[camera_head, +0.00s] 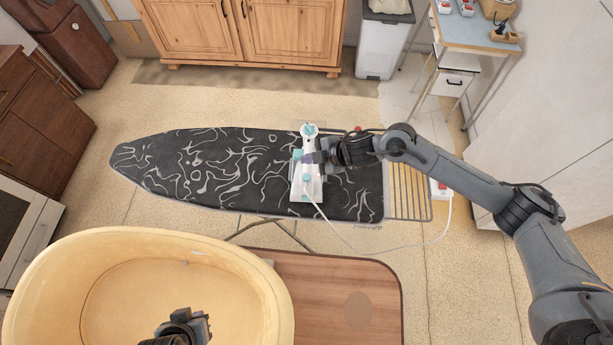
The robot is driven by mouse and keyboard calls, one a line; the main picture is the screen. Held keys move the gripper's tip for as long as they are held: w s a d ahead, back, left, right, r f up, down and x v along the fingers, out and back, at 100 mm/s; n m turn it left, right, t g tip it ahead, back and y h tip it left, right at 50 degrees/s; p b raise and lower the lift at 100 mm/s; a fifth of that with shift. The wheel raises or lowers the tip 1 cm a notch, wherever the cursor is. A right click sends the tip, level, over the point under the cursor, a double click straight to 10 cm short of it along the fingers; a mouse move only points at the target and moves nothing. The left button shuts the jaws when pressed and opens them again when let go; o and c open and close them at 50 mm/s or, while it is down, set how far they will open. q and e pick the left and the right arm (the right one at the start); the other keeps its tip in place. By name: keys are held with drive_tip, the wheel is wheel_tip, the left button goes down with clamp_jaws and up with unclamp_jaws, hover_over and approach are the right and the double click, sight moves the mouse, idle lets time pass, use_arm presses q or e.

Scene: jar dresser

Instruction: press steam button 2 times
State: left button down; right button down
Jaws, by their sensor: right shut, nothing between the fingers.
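A white and teal garment steamer (308,188) lies on the dark ironing board (220,165), its round end with a teal spot toward the back. A white cord runs from it to the right. My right gripper (314,157) is at the steamer's upper body, with its fingers shut and nothing between them. The fingertips touch or hover just over the steamer; I cannot tell which. The steam button itself is not clearly visible, and the fingers may cover it. My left gripper (188,325) is at the bottom edge, over the yellow tub; its fingers are not clear.
A large yellow tub (60,262) and a wooden table (335,275) stand in front of the board. The board's wire rack (408,190) is at its right, with a power strip (440,189) beside it. A wooden cabinet (245,30) is at the back.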

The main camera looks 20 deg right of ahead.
drive_tip(key=b, duration=0.6)
hover_over(309, 178)
wheel_tip(309, 178, down, 6)
drive_tip(key=shift+f, duration=1)
drive_tip(key=shift+b, duration=0.3)
idle(0.5)
drive_tip(key=shift+f, duration=0.1)
drive_tip(key=shift+f, duration=0.35)
